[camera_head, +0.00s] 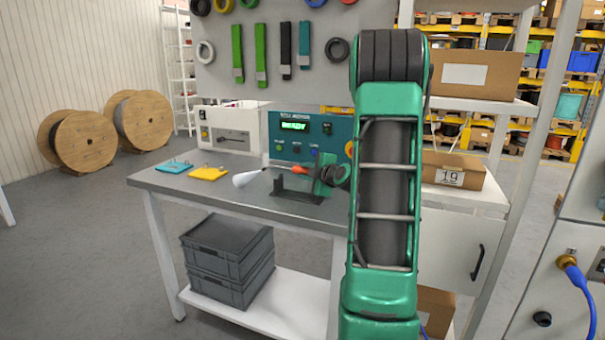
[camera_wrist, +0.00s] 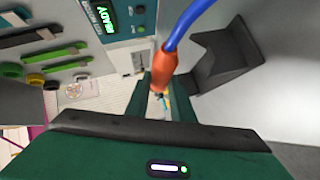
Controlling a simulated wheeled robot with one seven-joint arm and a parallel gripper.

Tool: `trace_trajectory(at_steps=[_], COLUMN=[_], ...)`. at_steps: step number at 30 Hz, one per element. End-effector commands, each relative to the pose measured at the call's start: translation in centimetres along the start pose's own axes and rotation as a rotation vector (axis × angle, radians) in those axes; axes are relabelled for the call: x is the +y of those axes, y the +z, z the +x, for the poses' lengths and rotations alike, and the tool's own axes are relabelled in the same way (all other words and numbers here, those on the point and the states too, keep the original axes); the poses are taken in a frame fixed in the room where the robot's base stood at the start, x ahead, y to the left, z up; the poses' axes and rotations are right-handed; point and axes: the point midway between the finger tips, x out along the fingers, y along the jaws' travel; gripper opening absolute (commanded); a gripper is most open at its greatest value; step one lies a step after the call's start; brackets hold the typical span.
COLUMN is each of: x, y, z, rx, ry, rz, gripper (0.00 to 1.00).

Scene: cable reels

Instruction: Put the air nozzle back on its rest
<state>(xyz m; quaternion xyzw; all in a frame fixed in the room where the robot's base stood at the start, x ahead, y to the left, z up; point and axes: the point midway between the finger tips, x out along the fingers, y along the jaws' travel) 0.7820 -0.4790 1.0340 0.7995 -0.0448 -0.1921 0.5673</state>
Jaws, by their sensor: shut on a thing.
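My gripper (camera_head: 312,176) is above the right part of the workbench in the head view. In the wrist view its green fingers (camera_wrist: 155,105) are closed around the air nozzle (camera_wrist: 162,72), which is orange-red with a blue hose rising from it. A small orange part of the nozzle (camera_head: 299,170) shows at the gripper in the head view. A dark bracket, seemingly the rest (camera_wrist: 225,58), is to the right of the nozzle in the wrist view, apart from it. In the head view a dark stand (camera_head: 297,193) is on the bench just below my gripper. The nozzle's tip is mostly hidden.
The workbench (camera_head: 225,185) holds a teal meter box reading READY (camera_head: 293,126), a light box (camera_head: 228,130), and teal and yellow pieces (camera_head: 208,174). A pale cone (camera_head: 249,178) shows left of my gripper. Shelves with cartons (camera_head: 454,170) stand at right.

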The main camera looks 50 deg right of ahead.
Motion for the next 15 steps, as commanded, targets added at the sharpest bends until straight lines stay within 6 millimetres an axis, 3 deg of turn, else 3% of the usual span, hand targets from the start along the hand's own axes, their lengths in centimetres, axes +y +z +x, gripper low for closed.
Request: trace_trajectory(at_steps=[15], x=[-1.5], y=[0.4], z=[0.4], rx=[-0.001], ry=[-0.001], rz=[0.0], gripper=[0.0])
